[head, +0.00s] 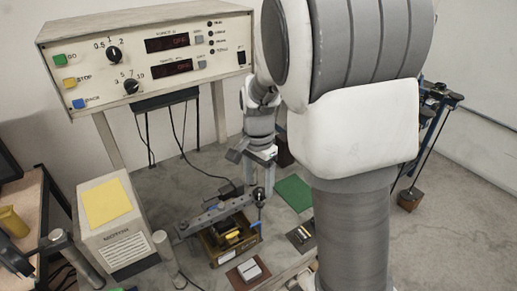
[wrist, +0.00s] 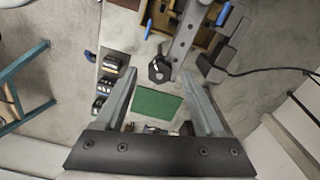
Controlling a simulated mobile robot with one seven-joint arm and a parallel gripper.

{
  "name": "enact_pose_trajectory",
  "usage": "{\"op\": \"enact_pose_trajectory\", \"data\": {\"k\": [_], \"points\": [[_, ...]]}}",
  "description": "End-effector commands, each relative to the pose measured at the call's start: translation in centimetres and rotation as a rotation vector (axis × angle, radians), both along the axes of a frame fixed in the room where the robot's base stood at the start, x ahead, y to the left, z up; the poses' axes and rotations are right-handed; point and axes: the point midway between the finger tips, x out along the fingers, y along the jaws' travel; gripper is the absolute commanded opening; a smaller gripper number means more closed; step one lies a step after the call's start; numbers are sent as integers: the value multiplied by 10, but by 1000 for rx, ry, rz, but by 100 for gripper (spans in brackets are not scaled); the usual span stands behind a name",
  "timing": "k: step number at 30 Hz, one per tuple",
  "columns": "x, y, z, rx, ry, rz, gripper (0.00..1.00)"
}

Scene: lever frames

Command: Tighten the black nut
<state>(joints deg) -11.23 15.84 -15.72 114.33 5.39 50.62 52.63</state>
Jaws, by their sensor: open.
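A black nut (wrist: 159,70) with a hexagonal outline sits at the end of a grey metal lever bar (wrist: 188,32) in the wrist view. In the head view the lever bar (head: 213,214) runs across a wooden box, and a dark piece at its right end (head: 260,196) appears to be the nut. My gripper (wrist: 159,78) is open, with one finger on each side of the nut in the wrist view. I cannot tell whether the fingers are level with it or above it. In the head view my gripper (head: 262,188) points down at that end of the bar.
A wooden box (head: 226,243) stands under the bar. A green mat (head: 294,193) lies to the right and shows between my fingers in the wrist view (wrist: 157,103). A control panel (head: 150,55) stands behind, and a cream cabinet (head: 117,225) is at left.

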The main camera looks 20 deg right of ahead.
Motion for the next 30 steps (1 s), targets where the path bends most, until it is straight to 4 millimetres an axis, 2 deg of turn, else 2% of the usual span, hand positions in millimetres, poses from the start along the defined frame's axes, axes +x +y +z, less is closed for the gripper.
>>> {"op": "enact_pose_trajectory", "data": {"k": [1,9,15,21,30], "points": [[2,0,13,1,-8,1,71],[2,0,81,1,-8,0,71],[1,0,122,0,-6,0,71],[1,0,144,0,-2,-1,71],[0,0,148,0,-1,-1,71]]}}
